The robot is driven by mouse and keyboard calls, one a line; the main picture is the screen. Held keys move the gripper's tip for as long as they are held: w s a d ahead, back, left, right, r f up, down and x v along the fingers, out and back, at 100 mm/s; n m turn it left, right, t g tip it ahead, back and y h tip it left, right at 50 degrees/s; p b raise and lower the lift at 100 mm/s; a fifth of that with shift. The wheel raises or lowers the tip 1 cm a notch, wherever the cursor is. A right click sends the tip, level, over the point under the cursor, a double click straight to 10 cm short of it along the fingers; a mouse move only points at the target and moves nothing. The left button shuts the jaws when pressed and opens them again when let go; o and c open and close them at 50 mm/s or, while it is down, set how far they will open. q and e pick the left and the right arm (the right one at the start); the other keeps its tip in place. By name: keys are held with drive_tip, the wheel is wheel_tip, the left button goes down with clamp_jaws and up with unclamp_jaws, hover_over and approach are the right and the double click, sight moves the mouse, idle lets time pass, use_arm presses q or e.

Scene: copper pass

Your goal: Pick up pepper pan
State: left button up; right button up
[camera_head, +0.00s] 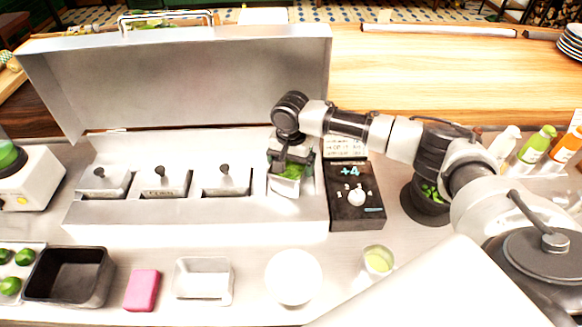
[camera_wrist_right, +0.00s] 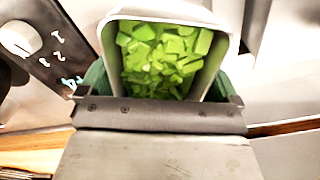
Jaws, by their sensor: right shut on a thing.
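The pepper pan (camera_head: 285,187) is a small metal pan of chopped green pepper at the rightmost opening of the steel cold well. It also shows in the right wrist view (camera_wrist_right: 170,15), its green pieces close in front of the gripper. My right gripper (camera_head: 291,164) is shut on the pan from above, with a finger at each side in the wrist view. The gripper hides part of the pan's top. I cannot tell how far the pan is above its opening. My left gripper is out of view.
Three lidded pans (camera_head: 165,182) with dark knobs sit left of it. The raised steel lid (camera_head: 180,75) stands behind. A black control box (camera_head: 356,205) is close on the right. In front are a black tray (camera_head: 68,278), pink sponge (camera_head: 142,290), empty metal pan (camera_head: 204,279), white plate (camera_head: 294,278) and glass (camera_head: 378,261).

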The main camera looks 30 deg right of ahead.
sight(291, 175)
drive_tip(key=shift+r, duration=0.1)
wheel_tip(291, 175, up, 4)
drive_tip(key=shift+d+b, duration=0.1)
drive_tip(key=shift+b, duration=0.85)
drive_tip(key=s+d+r+b, duration=0.2)
drive_tip(key=s+d+r, duration=0.4)
drive_tip(key=s, duration=0.3)
drive_tip(key=w+a+f+n+b, duration=0.2)
drive_tip(key=w+f+n, duration=0.1)
drive_tip(key=n, duration=0.4)
drive_tip(key=w+a+f+n+b, duration=0.1)
drive_tip(key=w+a+f+n, duration=0.1)
drive_tip(key=n, duration=0.6)
drive_tip(key=w+a+f+n+b, duration=0.2)
drive_tip(key=w+f+n, duration=0.1)
drive_tip(key=f+n, duration=0.2)
drive_tip(key=shift+w+n+b, duration=0.35)
drive_tip(key=shift+w+n, duration=0.05)
drive_tip(key=shift+n, duration=0.8)
drive_tip(key=shift+w+a+f, duration=0.1)
drive_tip(key=shift+a+f, duration=0.05)
drive_tip(key=shift+f, duration=0.1)
drive_tip(key=shift+f+p, duration=0.45)
drive_tip(key=shift+f, duration=1.55)
